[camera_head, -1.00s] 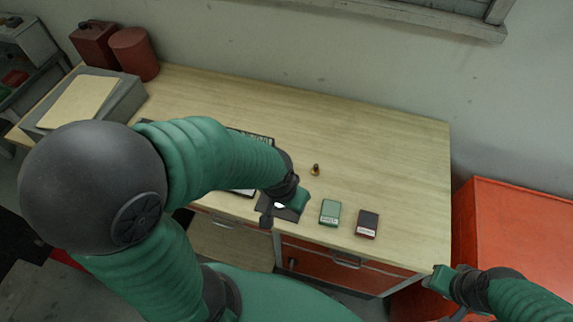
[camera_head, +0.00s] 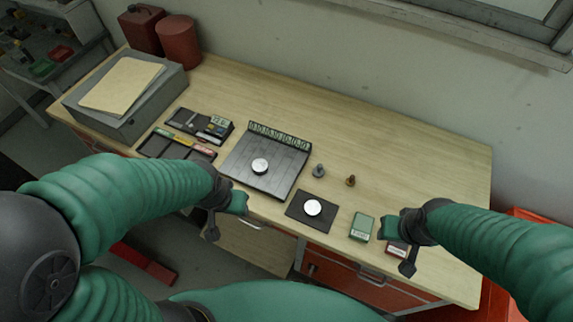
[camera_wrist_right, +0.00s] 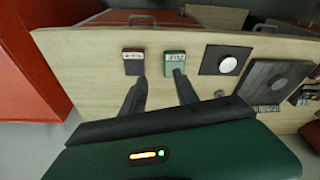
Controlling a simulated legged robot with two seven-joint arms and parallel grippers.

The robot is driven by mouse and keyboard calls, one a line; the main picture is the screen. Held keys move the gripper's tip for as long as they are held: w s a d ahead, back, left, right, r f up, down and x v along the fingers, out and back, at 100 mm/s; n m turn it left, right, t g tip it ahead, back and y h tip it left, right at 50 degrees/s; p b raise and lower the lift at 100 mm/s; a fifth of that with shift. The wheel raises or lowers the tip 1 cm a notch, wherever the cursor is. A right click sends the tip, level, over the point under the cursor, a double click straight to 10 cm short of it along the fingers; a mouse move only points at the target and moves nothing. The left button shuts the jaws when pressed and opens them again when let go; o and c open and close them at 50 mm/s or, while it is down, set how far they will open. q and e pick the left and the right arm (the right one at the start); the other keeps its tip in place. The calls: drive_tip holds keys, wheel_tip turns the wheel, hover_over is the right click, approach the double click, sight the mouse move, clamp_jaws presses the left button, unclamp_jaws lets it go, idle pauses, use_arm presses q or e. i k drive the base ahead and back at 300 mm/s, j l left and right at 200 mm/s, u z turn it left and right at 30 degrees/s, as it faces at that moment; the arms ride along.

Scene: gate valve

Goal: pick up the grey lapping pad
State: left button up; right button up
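A small dark grey pad with a reddish edge and a white label (camera_wrist_right: 133,62) lies flat near the bench's front edge. In the head view it (camera_head: 396,251) is mostly hidden by my right gripper. A green pad with a label (camera_head: 363,227) lies beside it, also seen in the right wrist view (camera_wrist_right: 175,63). My right gripper (camera_head: 398,248) is open above the grey pad. In the right wrist view its fingers (camera_wrist_right: 160,77) are apart and empty, pointing towards the two pads. My left gripper (camera_head: 225,220) is open and empty at the bench's front edge.
A black mat with a white disc (camera_head: 312,208) lies left of the green pad. Further left are a dark slotted plate (camera_head: 263,180) and tool trays (camera_head: 200,125). Two small metal parts (camera_head: 319,171) (camera_head: 351,181) stand behind. The bench's back right (camera_head: 440,160) is clear.

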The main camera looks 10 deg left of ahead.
sight(318, 172)
drive_tip(key=i+j, duration=0.1)
drive_tip(key=j, duration=0.3)
drive_tip(key=i+j, duration=0.1)
drive_tip(key=j, duration=0.3)
drive_tip(key=i+j, duration=0.1)
drive_tip(key=j, duration=0.35)
drive_tip(key=i+j, duration=0.1)
drive_tip(key=j, duration=0.3)
